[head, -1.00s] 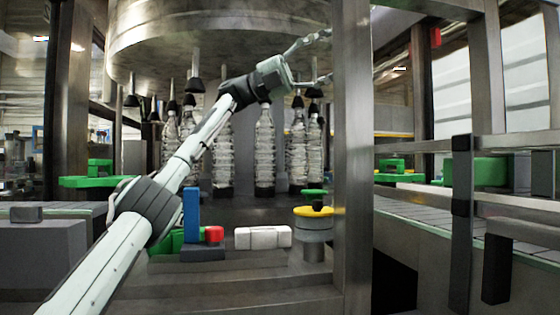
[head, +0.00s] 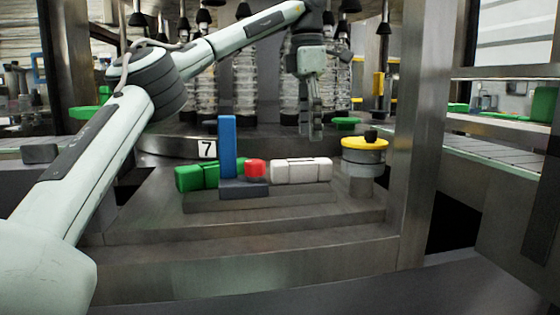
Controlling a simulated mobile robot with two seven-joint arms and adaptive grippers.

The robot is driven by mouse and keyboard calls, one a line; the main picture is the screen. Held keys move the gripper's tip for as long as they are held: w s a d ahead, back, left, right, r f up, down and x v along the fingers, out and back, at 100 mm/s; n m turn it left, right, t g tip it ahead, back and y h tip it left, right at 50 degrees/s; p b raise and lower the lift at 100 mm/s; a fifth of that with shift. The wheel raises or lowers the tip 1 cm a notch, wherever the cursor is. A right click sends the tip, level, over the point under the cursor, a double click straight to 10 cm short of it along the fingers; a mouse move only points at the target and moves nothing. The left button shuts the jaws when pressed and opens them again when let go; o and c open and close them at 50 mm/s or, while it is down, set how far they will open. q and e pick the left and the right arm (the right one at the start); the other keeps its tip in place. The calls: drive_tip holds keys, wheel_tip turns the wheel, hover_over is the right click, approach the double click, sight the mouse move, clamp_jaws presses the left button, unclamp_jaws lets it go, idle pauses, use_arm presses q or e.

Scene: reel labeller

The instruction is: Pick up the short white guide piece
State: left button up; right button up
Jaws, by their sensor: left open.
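The short white guide piece (head: 301,171) lies on the stepped metal platform in the middle of the head view. It sits just right of a red block (head: 255,168). My left gripper (head: 312,132) points down above and behind the white piece, clear of it. Its fingers are open and empty, seen nearly edge-on. My right gripper is not in view.
A blue upright (head: 227,146) on a dark base and green blocks (head: 197,176) stand left of the red block. A yellow-topped cylinder (head: 364,147) stands close on the right. A metal post (head: 418,130) is farther right. Bottles (head: 244,85) hang behind.

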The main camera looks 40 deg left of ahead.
sight(301, 165)
use_arm(q)
drive_tip(key=shift+s+a+f+g, duration=0.15)
drive_tip(key=shift+s+a+f, duration=0.25)
drive_tip(key=shift+f, duration=0.2)
drive_tip(key=shift+s+a+f+g, duration=0.15)
drive_tip(key=shift+s+a+f, duration=0.1)
drive_tip(key=shift+a+f, duration=0.25)
drive_tip(key=f, duration=0.3)
drive_tip(key=d+f+b, duration=0.1)
drive_tip(key=f, duration=0.1)
drive_tip(key=shift+s+f, duration=0.25)
drive_tip(key=shift+f, duration=0.55)
clamp_jaws()
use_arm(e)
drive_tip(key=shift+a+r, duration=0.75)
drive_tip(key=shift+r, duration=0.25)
